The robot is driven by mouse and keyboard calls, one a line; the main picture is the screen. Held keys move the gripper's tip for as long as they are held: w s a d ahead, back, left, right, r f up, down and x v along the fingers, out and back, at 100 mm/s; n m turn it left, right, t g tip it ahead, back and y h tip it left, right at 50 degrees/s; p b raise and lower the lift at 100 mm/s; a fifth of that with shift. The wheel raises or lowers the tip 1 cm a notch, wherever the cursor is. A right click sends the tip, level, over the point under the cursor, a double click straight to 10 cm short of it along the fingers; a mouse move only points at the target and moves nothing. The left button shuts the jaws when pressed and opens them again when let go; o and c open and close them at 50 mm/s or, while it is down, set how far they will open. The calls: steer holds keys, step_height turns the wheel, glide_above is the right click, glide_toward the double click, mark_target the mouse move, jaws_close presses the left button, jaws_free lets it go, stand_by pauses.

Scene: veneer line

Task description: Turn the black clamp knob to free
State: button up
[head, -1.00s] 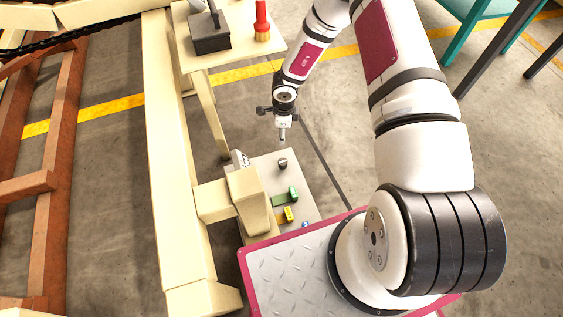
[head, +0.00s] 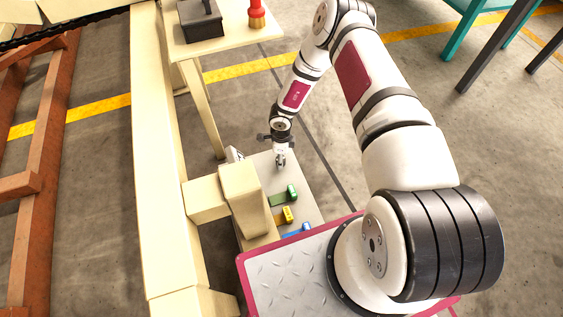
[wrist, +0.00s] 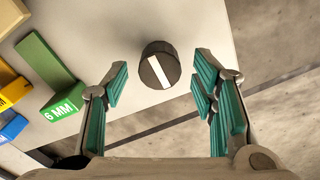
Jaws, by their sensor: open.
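The black clamp knob (wrist: 159,65) stands on a pale panel (wrist: 205,30) in the wrist view. It is round, with a white bar across its top that runs slightly tilted from upper left to lower right. My gripper (wrist: 160,85) is open, with teal-padded fingers on either side of the knob's near side, apart from it. In the head view my gripper (head: 280,163) is over the far part of the panel (head: 262,172) and hides the knob.
A green block marked 6 MM (wrist: 50,75) lies left of the knob, with yellow (wrist: 10,88) and blue (wrist: 12,128) blocks farther left. A cream post (head: 243,198) stands left of the panel. A table (head: 225,35) behind holds a dark toolbox (head: 201,22) and a red-topped object (head: 256,14).

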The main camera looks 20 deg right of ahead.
steer(key=shift+f, duration=0.8)
steer(key=shift+c, duration=0.2)
steer(key=c, duration=1.1)
